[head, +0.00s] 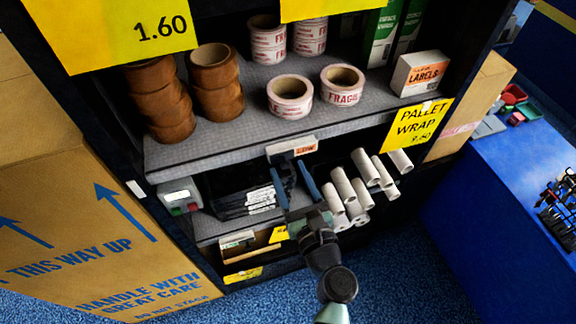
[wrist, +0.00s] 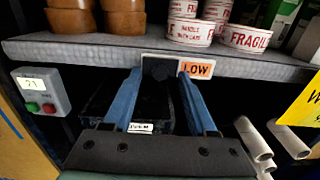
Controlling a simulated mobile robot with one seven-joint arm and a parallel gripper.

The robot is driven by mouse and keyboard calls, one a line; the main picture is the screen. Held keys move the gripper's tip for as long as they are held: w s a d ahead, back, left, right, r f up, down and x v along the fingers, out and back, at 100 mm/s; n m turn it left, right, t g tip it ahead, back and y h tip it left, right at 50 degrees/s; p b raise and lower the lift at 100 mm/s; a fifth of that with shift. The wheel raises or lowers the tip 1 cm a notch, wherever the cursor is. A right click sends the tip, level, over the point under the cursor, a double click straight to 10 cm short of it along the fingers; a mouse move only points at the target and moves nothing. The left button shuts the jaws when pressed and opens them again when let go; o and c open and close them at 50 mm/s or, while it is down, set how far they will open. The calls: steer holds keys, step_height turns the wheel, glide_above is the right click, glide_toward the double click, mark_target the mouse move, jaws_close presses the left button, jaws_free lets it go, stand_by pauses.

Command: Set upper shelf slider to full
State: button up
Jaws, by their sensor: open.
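In the head view the plate (head: 291,146) sits at the middle of the shelf edge. My gripper (wrist: 160,80) has its two blue fingers apart, one on each side of the dark piece. My gripper (head: 290,166) also shows just below the plate in the head view. I cannot tell whether the fingers touch the slider.
The upper shelf (head: 225,137) holds brown tape rolls (head: 215,80) and FRAGILE tape rolls (head: 342,84). A grey box with red and green buttons (wrist: 41,93) is at the left. White tubes (head: 343,185) stick out at the right below. A large carton (head: 95,225) stands at the left.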

steer(key=shift+w+a, duration=0.25)
steer(key=shift+w, duration=0.45)
jaws_close()
stand_by(1.0)
